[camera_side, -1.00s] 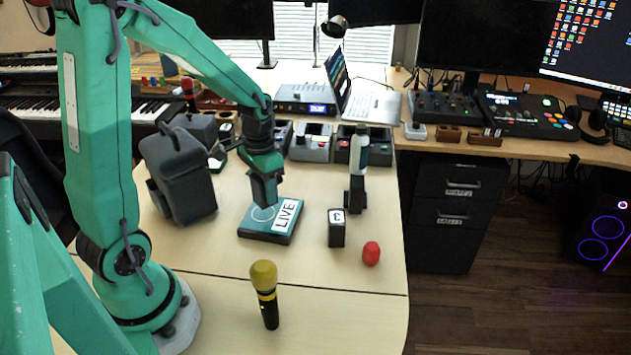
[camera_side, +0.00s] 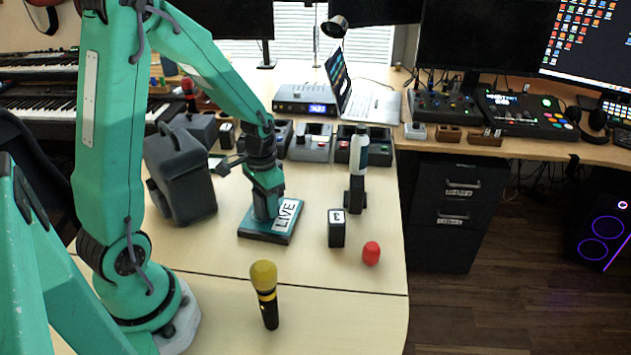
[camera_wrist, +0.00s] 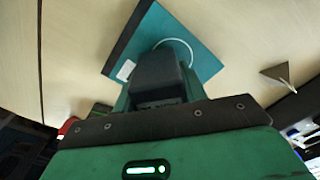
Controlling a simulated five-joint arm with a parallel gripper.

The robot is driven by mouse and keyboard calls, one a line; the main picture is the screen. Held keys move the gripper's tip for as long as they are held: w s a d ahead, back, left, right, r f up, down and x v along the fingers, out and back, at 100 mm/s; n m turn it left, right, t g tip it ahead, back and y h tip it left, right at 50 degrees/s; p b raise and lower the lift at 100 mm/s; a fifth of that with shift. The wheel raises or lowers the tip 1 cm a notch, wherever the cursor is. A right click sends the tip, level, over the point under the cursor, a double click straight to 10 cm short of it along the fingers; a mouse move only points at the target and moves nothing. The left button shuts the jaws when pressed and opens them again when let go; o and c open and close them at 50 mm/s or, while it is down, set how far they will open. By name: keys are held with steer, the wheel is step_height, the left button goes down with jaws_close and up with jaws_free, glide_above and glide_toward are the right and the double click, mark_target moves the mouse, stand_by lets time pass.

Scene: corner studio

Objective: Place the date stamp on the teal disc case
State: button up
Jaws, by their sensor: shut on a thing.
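The teal disc case (camera_side: 250,229) lies flat on the table, with a white "LIVE" label on its right side. It also shows in the wrist view (camera_wrist: 205,62), with part of a white ring on it. My gripper (camera_side: 265,214) is low over the case, left of the label. In the wrist view a dark block (camera_wrist: 156,72), apparently the date stamp, is in my gripper's jaws and covers part of the case. In the side view the jaws hide it. I cannot tell whether its underside touches the case.
A dark grey bag-like object (camera_side: 182,175) stands close left of my gripper. Right of the case are a black labelled block (camera_side: 336,230), a bottle on a dark stand (camera_side: 357,165) and a red object (camera_side: 371,253).

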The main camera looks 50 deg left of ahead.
steer(key=shift+f, duration=0.1)
steer(key=o, duration=1.1)
steer(key=shift+c, duration=0.2)
steer(key=shift+r, duration=6.15)
steer(key=s+d+r+t, duration=0.5)
steer(key=s+d+r, duration=0.3)
steer(key=s+d, duration=0.1)
steer(key=shift+s+d+r+t, duration=0.2)
steer(key=shift+s+d+t, duration=0.15)
steer(key=shift+d, duration=0.45)
